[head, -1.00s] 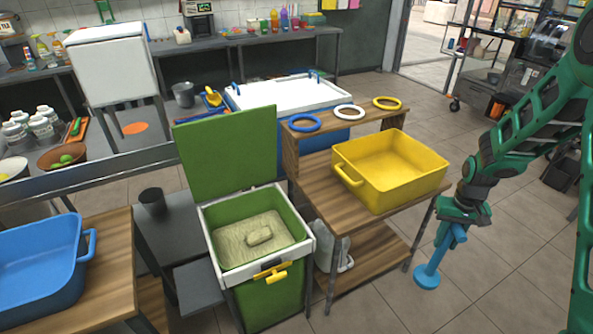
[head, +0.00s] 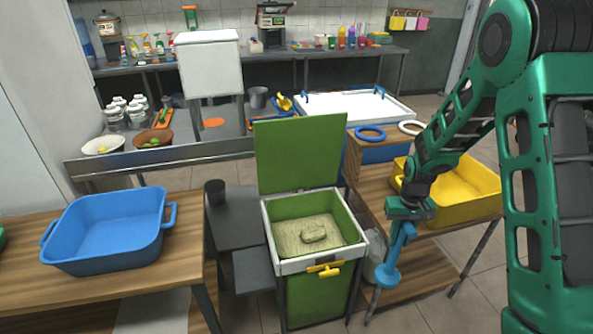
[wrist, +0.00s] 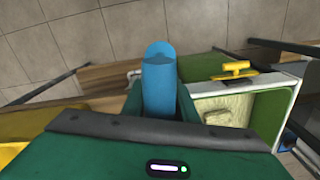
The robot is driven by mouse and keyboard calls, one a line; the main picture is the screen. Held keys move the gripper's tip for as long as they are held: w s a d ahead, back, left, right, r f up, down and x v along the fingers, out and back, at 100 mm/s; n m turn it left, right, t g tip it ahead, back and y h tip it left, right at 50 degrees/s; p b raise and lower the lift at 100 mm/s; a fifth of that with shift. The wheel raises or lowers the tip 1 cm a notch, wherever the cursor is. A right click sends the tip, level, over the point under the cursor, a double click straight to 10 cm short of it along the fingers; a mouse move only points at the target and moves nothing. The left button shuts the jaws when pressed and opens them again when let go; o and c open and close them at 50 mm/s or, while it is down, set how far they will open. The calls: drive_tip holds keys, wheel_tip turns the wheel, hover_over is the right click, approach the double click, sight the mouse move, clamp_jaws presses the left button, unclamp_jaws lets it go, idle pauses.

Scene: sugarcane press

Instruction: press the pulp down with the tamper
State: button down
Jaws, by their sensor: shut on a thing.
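The pulp (head: 306,234) is a pale, fibrous mass inside the green bin (head: 283,262), with a raised lump in its middle. The bin has a white rim, and its green lid (head: 299,155) stands open at the back. My gripper (head: 410,208) is shut on the blue tamper (head: 388,273). The tamper hangs down with its round foot lowest, to the right of the bin and clear of the pulp. In the wrist view the tamper (wrist: 160,85) points away from my gripper, and the pulp (wrist: 222,112) shows to its right.
A yellow tub (head: 460,197) sits on the wooden table close behind my gripper. A yellow latch (head: 325,270) sticks out from the bin's front. A blue tub (head: 105,232) stands on the left table, and a dark cup (head: 215,191) stands left of the bin.

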drive_tip(key=shift+a, duration=0.85)
